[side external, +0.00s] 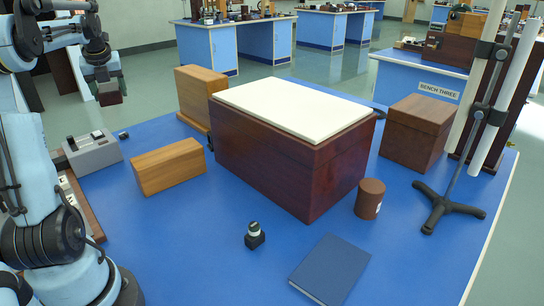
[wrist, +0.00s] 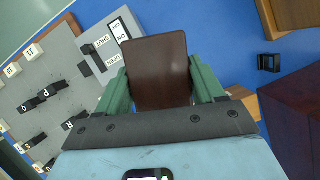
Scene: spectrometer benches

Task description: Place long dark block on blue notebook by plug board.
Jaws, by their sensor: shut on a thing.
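My gripper (side external: 109,88) is raised above the back left of the blue bench, shut on a long dark brown block (wrist: 157,72). In the wrist view the block sits between my two green fingers (wrist: 158,88); the side view shows it hanging in the air (side external: 110,97). A dark blue notebook (side external: 330,270) lies flat and bare at the bench's front, far from my gripper. A board with lettered black plugs and numbered tabs, seemingly the plug board (wrist: 45,85), lies left of the block in the wrist view. My arm partly hides it in the side view (side external: 78,200).
A grey switch box (side external: 92,152) stands below my gripper. A wooden block (side external: 168,167), a large dark chest with a cream top (side external: 290,150), a small black device (side external: 255,236), a brown cylinder (side external: 369,199) and a stand (side external: 447,205) occupy the bench. The front middle is mostly clear.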

